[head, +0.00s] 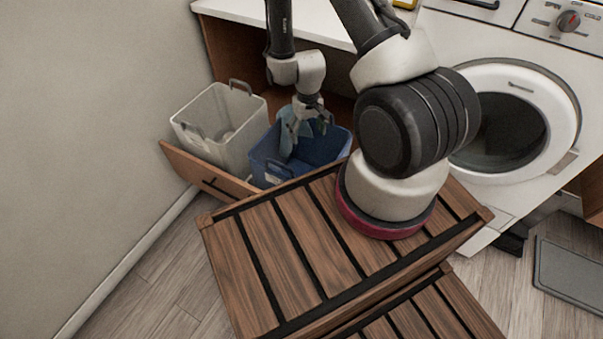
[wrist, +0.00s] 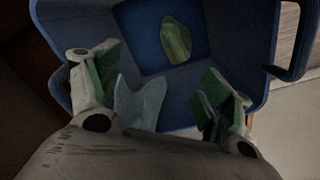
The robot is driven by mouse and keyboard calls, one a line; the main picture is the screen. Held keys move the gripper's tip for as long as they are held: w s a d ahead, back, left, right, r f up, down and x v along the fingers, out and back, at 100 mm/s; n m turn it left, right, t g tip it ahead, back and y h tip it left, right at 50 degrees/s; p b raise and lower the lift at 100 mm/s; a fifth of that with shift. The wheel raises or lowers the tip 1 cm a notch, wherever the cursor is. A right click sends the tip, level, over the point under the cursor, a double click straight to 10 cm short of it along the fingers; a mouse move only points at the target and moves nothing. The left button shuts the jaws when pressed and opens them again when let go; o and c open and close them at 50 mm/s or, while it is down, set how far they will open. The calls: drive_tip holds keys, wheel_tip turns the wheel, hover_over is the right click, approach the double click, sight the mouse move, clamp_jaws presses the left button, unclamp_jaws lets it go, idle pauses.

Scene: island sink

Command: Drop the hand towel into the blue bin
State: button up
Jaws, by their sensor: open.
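The blue bin (head: 325,152) stands in the pulled-out unit below the counter. My gripper (head: 306,122) is over the bin's opening, pointing down, with its jaws apart. In the wrist view my gripper (wrist: 160,105) shows its green-padded fingers well spread, above the bin (wrist: 262,35). A pale blue-grey cloth, which looks like the hand towel (wrist: 141,103), shows between and below the fingers, pinched by neither. In the head view the towel (head: 287,132) hangs or lies beside the gripper at the bin's left part. I cannot tell whether it touches the gripper.
A greenish-yellow item (wrist: 175,40) lies on the bin's floor. A pale grey bin (head: 222,128) stands to the left of the blue one. The wooden drawer front (head: 208,176) runs before the bins. A washing machine (head: 520,110) stands at the right. A counter (head: 300,18) overhangs behind.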

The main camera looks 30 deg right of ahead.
idle(0.3)
drive_tip(key=shift+r, duration=2.75)
wheel_tip(320, 180, up, 12)
drive_tip(key=shift+s, duration=0.1)
